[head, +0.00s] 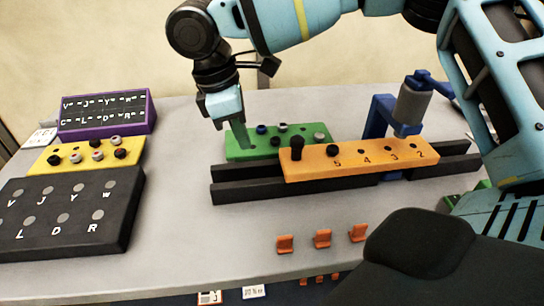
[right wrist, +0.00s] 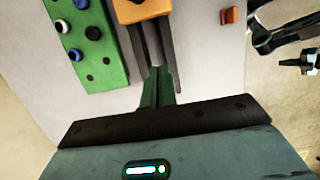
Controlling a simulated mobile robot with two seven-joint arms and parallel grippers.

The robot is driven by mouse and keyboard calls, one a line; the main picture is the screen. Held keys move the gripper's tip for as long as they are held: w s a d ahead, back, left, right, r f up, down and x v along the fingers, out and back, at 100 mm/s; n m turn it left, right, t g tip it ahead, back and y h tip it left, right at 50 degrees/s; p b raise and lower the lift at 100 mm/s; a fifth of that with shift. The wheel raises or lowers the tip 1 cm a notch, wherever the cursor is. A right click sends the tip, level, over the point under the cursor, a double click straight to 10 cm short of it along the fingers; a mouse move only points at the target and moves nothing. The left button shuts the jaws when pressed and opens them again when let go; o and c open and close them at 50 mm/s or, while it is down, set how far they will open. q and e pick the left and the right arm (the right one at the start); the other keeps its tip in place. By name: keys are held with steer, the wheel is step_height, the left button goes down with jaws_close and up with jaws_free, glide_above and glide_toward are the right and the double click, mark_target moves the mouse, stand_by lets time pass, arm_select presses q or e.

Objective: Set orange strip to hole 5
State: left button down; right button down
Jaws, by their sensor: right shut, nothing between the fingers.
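The orange strip (head: 350,163) lies across two dark parallel rails (head: 240,190). Its face shows a row of holes numbered 5, 4, 3 and 2 from left to right. A black knob (head: 297,147) stands upright at its left end, left of the 5. The strip's end and knob also show at the top of the right wrist view (right wrist: 138,12).
The green block (head: 262,152) with several pegs sits behind the rails. A blue bracket with a grey cylinder (head: 412,103) stands behind the strip. Orange clips (head: 322,239) lie in front. A yellow block (head: 70,165), dark lettered panel (head: 60,230) and purple-framed box (head: 105,115) stand left.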

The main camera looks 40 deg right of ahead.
steer(key=x, duration=0.6)
steer(key=shift+s+d+f, duration=0.1)
steer(key=shift+f, duration=0.2)
steer(key=shift+s+d+f+p, duration=0.1)
steer(key=shift+d+f+p, duration=0.05)
steer(key=shift+d+p, duration=0.2)
steer(key=shift+s+d, duration=0.2)
steer(key=shift+d, duration=0.1)
steer(key=shift+s+d+p, duration=0.45)
steer(key=shift+d, duration=0.2)
steer(key=shift+s+d, duration=0.25)
steer(key=shift+d, duration=0.2)
steer(key=shift+d, duration=0.1)
